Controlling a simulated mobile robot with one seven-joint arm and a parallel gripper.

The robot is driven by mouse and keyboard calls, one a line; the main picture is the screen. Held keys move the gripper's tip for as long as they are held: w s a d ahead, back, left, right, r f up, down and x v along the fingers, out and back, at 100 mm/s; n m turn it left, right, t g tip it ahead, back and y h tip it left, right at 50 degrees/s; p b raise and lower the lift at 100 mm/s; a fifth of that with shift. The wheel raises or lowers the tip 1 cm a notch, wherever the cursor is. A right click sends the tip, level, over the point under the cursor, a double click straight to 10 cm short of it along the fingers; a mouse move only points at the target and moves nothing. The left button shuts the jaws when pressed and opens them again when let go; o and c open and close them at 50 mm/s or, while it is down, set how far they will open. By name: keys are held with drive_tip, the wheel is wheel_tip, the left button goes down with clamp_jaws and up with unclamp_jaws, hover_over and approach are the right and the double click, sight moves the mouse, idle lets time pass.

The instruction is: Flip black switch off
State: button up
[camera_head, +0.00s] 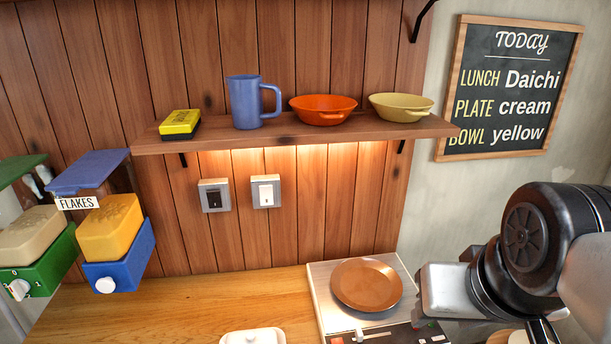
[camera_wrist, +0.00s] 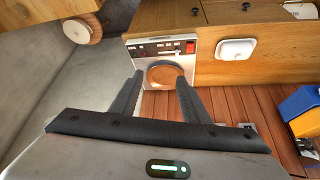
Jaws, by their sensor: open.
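The black switch (camera_head: 215,196) is a dark rocker in a square grey frame on the wooden plank wall, below the shelf and left of a white switch. I cannot tell from its rocker whether it is on or off. My gripper shows in the wrist view (camera_wrist: 160,76) with its two dark fingers apart and nothing between them. In the head view my arm is at the lower right, well to the right of the black switch and away from it. The fingers cannot be made out there.
A white switch (camera_head: 266,191) sits right beside the black one. The shelf (camera_head: 300,134) above holds a yellow-black block, blue mug, orange bowl and yellow bowl. Blue (camera_head: 120,255) and green dispensers stand left. An appliance with a brown plate (camera_head: 367,284) and a white lidded dish (camera_head: 252,336) are below.

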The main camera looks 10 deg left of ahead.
drive_tip(key=c, duration=0.3)
drive_tip(key=shift+w+d+f, duration=0.1)
drive_tip(key=shift+f, duration=0.2)
drive_tip(key=c, duration=0.4)
drive_tip(key=w+f+n+b, duration=0.1)
drive_tip(key=w+d+f+n+h+b, duration=0.1)
drive_tip(key=n+b, duration=0.1)
drive_tip(key=w+d+f+n+h+b, duration=0.1)
drive_tip(key=f, duration=0.1)
drive_tip(key=shift+d+n+g, duration=0.1)
drive_tip(key=shift+n+g, duration=0.3)
clamp_jaws()
drive_tip(key=w+a+f+n+t+h+b, duration=0.2)
drive_tip(key=w+n+t+h+b, duration=0.15)
drive_tip(key=w+n+b, duration=0.45)
drive_tip(key=w+a+n+t+b, duration=0.4)
drive_tip(key=w+a+n+t, duration=0.2)
drive_tip(key=w+a+n, duration=0.8)
drive_tip(key=s+a+f+n+t+y+b, duration=0.1)
drive_tip(key=a+n+y, duration=0.4)
drive_tip(key=a, duration=1)
drive_tip(key=s+a+f+n+t+y+b, duration=0.2)
drive_tip(key=a+n+y, duration=0.4)
drive_tip(key=a, duration=0.8)
drive_tip(key=shift+s+a+f+n+t+b, duration=0.15)
drive_tip(key=shift+s+a+n+t+b, duration=0.2)
drive_tip(key=shift+s+n+t+b, duration=0.55)
